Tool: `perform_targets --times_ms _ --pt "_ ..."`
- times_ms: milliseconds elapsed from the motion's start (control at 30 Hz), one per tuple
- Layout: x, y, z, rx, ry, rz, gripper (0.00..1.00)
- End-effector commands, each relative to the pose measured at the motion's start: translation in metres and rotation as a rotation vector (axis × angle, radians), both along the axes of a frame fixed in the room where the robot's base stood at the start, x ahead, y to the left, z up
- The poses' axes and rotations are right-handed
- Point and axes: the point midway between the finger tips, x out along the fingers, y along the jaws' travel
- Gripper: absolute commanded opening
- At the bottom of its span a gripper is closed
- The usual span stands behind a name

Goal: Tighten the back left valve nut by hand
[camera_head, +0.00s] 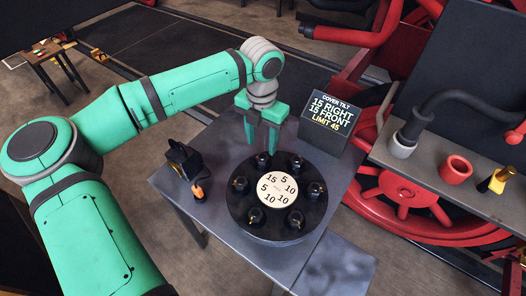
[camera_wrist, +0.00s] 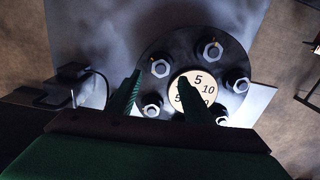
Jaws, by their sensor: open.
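A round black valve cover (camera_head: 237,211) lies on the table, with several dark nuts on studs around its rim and a pale number disc (camera_head: 278,190) at its centre. My gripper (camera_head: 264,142) is open and empty, fingers pointing down at the cover's back left edge. The back left nut (camera_head: 264,160) is partly hidden by a finger; I cannot tell whether they touch. In the wrist view, a hex nut (camera_wrist: 160,68) shows between and slightly beyond my fingertips (camera_wrist: 159,78). One finger there overlaps the number disc (camera_wrist: 198,88).
A sign (camera_head: 331,115) behind the cover reads cover tilt 15 right, 15 front, limit 45. The table's front left (camera_head: 235,240) is bare.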

Motion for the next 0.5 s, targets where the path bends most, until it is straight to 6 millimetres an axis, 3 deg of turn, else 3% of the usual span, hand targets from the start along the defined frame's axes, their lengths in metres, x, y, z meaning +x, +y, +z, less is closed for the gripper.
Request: perform_targets --times_ms 200,500 --pt "-0.001 -0.003 -0.037 -0.003 0.002 -0.004 0.47" --pt "0.000 -0.004 -0.060 -0.002 -0.001 -0.006 0.47"
